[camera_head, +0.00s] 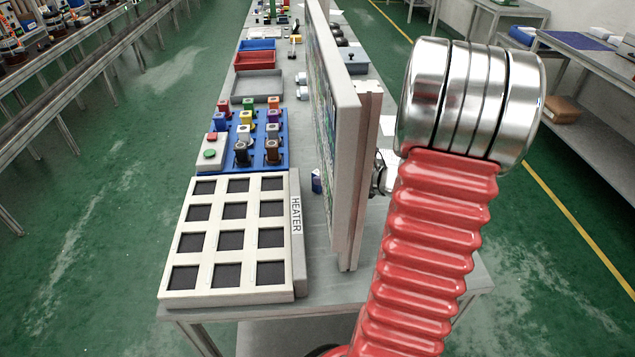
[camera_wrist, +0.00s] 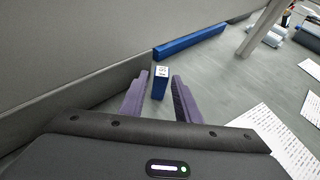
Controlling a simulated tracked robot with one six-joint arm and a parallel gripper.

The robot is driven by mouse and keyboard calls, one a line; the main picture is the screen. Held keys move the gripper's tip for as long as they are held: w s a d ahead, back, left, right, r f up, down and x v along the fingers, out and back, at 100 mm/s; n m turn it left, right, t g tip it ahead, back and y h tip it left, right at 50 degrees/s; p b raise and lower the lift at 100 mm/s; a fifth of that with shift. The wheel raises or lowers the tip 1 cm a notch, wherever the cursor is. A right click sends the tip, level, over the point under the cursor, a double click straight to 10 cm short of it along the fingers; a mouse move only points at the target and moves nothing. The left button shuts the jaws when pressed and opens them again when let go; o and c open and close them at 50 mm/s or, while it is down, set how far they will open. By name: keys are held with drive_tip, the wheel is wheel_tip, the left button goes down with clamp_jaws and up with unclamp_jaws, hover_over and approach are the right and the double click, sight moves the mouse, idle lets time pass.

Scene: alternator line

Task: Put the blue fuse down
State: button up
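The blue fuse (camera_wrist: 160,83) has a white label on its top and stands upright on the grey table in the wrist view. It is between the tips of my gripper's purple fingers (camera_wrist: 160,92), with a narrow gap visible on each side, so the fingers look open around it. In the head view a small blue piece of the fuse (camera_head: 316,182) shows beside the heater, at the edge of the upright panel. My gripper is hidden behind that panel in the head view.
The heater (camera_head: 249,225) has a white grid of dark, empty-looking square slots. Behind it is a blue rack (camera_head: 282,158) with several coloured fuses. The tall panel (camera_head: 345,120) stands right of the heater. White papers (camera_wrist: 270,140) lie at right in the wrist view.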

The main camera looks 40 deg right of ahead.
sight(318, 172)
drive_tip(key=shift+x, duration=2.35)
drive_tip(key=shift+d, duration=0.1)
drive_tip(key=shift+r, duration=0.1)
drive_tip(key=shift+c, duration=0.6)
clamp_jaws()
drive_tip(key=shift+s+d+r, duration=0.2)
drive_tip(key=shift+s+r, duration=0.4)
drive_tip(key=v, duration=1.4)
drive_tip(key=shift+r, duration=0.3)
drive_tip(key=shift+s+a, duration=0.1)
